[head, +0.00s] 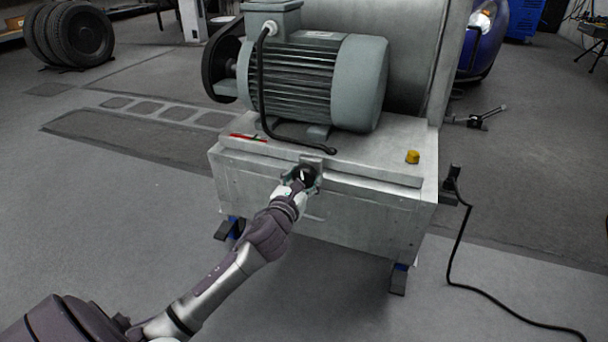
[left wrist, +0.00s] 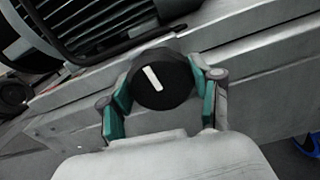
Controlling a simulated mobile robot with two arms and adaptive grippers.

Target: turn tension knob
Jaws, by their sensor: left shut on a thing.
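The tension knob (left wrist: 162,82) is a round black dial with a white pointer line, on the front of the grey machine base. In the left wrist view its pointer tilts, with the upper end to the left. My left gripper (left wrist: 160,97) has its green-padded fingers on either side of the knob and is shut on it. In the head view the knob (head: 306,176) is partly hidden behind my left gripper (head: 302,178). My right gripper is not in view.
A grey motor (head: 320,80) with a black cable stands on the machine base (head: 370,205). A yellow button (head: 412,157) sits on its top at the right. A black cable (head: 455,260) runs over the floor. Open floor lies left and in front.

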